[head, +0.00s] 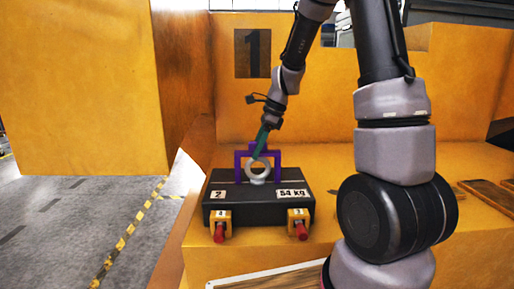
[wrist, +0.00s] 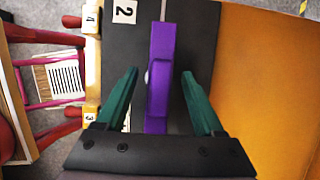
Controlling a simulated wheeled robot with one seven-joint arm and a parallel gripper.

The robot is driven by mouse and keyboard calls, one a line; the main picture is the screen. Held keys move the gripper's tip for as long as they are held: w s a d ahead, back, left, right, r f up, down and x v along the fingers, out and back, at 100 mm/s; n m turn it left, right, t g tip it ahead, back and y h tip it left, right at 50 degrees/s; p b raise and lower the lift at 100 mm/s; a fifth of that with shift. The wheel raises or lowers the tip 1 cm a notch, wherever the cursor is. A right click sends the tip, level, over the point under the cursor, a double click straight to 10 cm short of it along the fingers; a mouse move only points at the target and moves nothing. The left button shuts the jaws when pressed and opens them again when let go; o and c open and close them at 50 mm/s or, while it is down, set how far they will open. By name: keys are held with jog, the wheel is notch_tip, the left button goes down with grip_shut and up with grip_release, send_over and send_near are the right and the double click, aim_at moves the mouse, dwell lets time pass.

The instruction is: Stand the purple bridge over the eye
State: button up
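The purple bridge (head: 240,163) stands upright on the black casting (head: 255,214), its two legs on either side of the pale ring-shaped eye (head: 258,180). In the wrist view the bridge (wrist: 161,40) runs lengthwise, with its raised top block towards me. Only a sliver of the eye shows beside it there. My gripper (head: 262,143) is above the bridge. In the wrist view its two green fingers (wrist: 160,74) are apart, one on each side of the top block, with a visible gap on both sides. Whether the bridge's feet rest fully on the casting is hard to tell.
The casting carries the labels 2 and 54 kg and has two small orange blocks (head: 298,218) with red knobs at its front. It sits on an orange ledge (head: 345,160) before an orange wall marked 1 (head: 253,53). A large orange block (head: 80,90) stands left.

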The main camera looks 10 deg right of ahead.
jog(key=shift+r, duration=0.1)
jog(key=w+v, duration=0.1)
jog(key=v, duration=0.9)
jog(key=shift+s+d+r, duration=0.2)
jog(key=shift+s+r, duration=0.1)
jog(key=shift+s, duration=0.2)
jog(key=s+d+r+n+t+h, duration=0.1)
jog(key=s+r+n+t, duration=0.2)
jog(key=s+n, duration=0.5)
jog(key=s+d+r+n+t+h, duration=0.1)
jog(key=s+r+n+t, duration=0.2)
jog(key=s, duration=0.9)
notch_tip(320, 180, up, 3)
jog(key=n, duration=0.5)
jog(key=shift+s, duration=0.15)
